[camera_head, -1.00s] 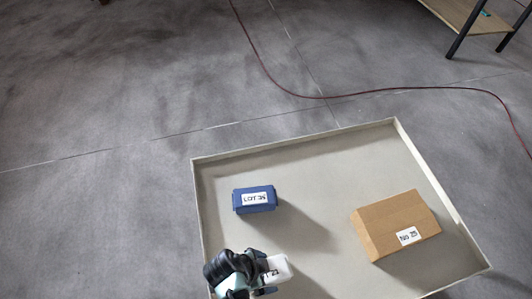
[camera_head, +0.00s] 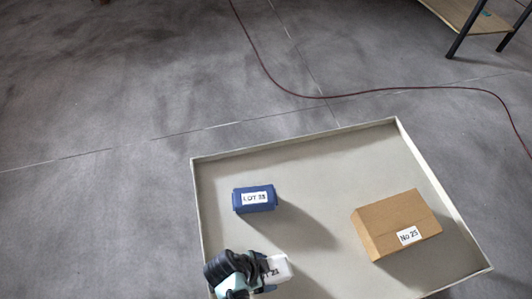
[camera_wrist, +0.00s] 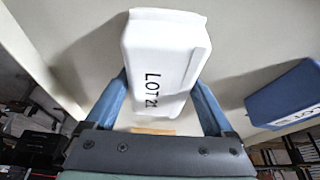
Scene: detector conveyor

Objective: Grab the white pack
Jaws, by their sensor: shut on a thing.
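The white pack (camera_head: 277,268) is at the lower middle of the head view, inside the shallow tray near its front left. My gripper (camera_head: 262,275) is at its left end, and my dark wrist covers part of it. In the wrist view the white pack (camera_wrist: 160,65), marked "LOT 21", lies between the two blue fingers of my gripper (camera_wrist: 160,105). The fingers are shut on its sides. I cannot tell whether the pack touches the tray floor.
The pale, low-walled tray (camera_head: 300,146) also holds a blue pack (camera_head: 254,199) behind the white one and a brown box (camera_head: 397,225) to the right. The blue pack (camera_wrist: 288,95) shows in the wrist view. A dark red cable (camera_head: 380,93) crosses the grey floor behind.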

